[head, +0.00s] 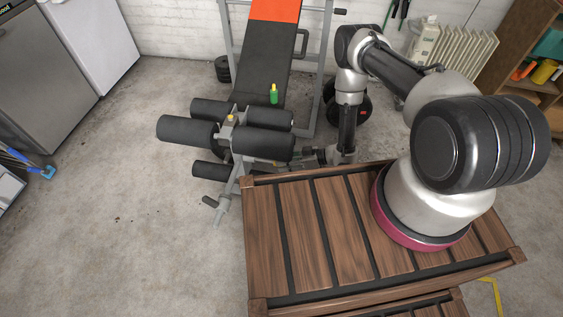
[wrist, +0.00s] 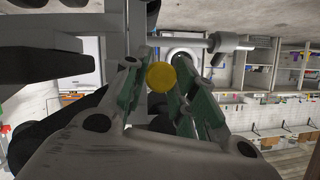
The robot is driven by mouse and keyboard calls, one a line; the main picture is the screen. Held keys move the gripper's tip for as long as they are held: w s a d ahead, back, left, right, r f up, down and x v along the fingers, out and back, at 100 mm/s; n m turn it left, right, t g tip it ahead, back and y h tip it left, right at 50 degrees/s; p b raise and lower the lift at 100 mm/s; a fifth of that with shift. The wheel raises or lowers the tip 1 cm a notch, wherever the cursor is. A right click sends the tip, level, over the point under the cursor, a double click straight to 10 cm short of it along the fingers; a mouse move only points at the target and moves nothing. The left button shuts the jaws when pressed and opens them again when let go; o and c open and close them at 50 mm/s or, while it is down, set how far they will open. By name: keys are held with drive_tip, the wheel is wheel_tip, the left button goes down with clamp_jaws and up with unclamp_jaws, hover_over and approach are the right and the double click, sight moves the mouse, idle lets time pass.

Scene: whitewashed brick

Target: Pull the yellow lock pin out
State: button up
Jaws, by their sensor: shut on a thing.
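The yellow lock pin (wrist: 161,77) shows its round yellow end in the wrist view, between the two fingers of my gripper (wrist: 155,70). The fingers are shut on it, with green pads on their inner faces. A grey metal bar runs just beyond the pin. In the head view my gripper (head: 312,156) is low beside the weight bench's frame, right of the black foam rollers (head: 263,142). The held pin cannot be made out there. A small yellow knob (head: 231,118) tops the bench's post, apart from my gripper.
The bench's black pad (head: 262,75) carries a small green bottle (head: 273,94). A slatted wooden table top (head: 300,225) lies in front. A white radiator (head: 463,54) and shelves stand at the back right.

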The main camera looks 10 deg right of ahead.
drive_tip(key=shift+s+d, duration=0.3)
drive_tip(key=shift+d, duration=0.55)
drive_tip(key=shift+s+d, duration=0.3)
drive_tip(key=shift+d, duration=0.6)
drive_tip(key=shift+s+d, duration=0.3)
drive_tip(key=shift+d, duration=0.55)
drive_tip(key=shift+r, duration=0.1)
wheel_tip(320, 180, up, 8)
